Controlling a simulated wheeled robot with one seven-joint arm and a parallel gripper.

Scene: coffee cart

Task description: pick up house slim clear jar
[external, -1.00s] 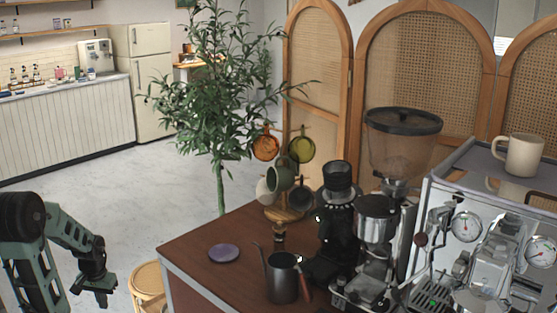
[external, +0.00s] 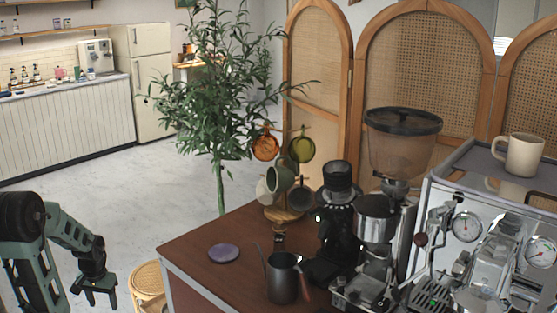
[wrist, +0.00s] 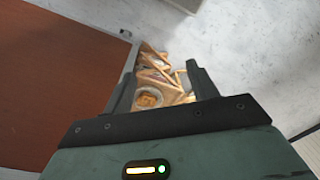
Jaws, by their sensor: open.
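My gripper (external: 97,298) hangs in the lower left of the external view, over the floor and apart from the brown counter (external: 200,252). In the wrist view its two fingers (wrist: 162,85) are spread with nothing held between them. A small jar-like item (external: 279,238) stands on the counter in front of the mug stand. It is too small for me to tell whether it is the slim clear jar. No clear jar shows in the wrist view.
A dark pitcher (external: 282,278), a purple disc (external: 224,253), a mug stand (external: 289,214) and a black grinder (external: 336,225) crowd the counter. The espresso machine (external: 490,240) stands at right. A woven stool (external: 148,284) is between my gripper and the counter. Open floor lies left.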

